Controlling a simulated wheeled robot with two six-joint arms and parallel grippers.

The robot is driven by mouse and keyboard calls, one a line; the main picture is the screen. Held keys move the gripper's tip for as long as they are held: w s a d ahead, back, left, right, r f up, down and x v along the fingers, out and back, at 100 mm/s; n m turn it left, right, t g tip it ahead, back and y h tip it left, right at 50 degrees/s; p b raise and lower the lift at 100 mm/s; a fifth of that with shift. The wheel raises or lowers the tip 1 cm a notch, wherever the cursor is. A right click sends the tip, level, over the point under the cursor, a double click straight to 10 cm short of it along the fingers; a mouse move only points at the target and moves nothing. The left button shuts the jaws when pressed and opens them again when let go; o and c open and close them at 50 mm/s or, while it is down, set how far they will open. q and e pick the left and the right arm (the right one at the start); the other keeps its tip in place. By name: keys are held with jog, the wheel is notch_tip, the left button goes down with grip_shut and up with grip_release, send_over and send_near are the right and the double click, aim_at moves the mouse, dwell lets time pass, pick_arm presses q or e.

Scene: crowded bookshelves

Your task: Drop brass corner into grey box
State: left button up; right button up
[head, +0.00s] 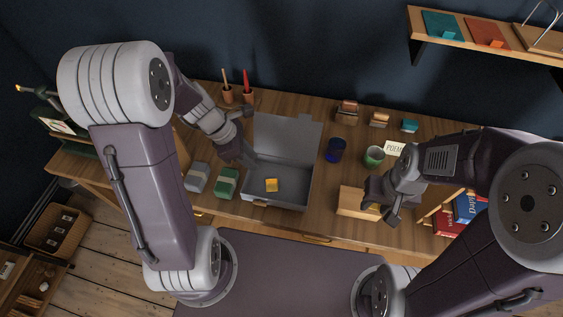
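The grey box (287,192) stands on the desk with its lid (284,137) raised at the back. A small yellow, brass-coloured piece (271,185) lies on its floor; I cannot tell for certain that it is the brass corner. My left gripper (248,158) is at the box's left side, near the lid; its fingers are too small and dark to read. My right gripper (382,205) is above the right end of a light wooden box (352,200), its fingers apart. A small golden patch shows by its fingers, mostly hidden.
A grey block (198,176) and a green block (227,183) sit left of the grey box. A blue cup (335,150) and a green cup (374,156) stand to its right. Books (466,208) are at the right. Pots with pens (228,95) stand behind.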

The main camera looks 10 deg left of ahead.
pick_arm(q)
jog(key=shift+v, duration=0.8)
jog(key=s+f+m+y+b, duration=0.1)
jog(key=s+f+m+y, duration=0.2)
jog(key=m, duration=1.8)
jog(key=s+y, duration=0.1)
jog(key=s, duration=0.3)
jog(key=shift+s+a+b, duration=0.25)
jog(key=shift+s+b, duration=0.05)
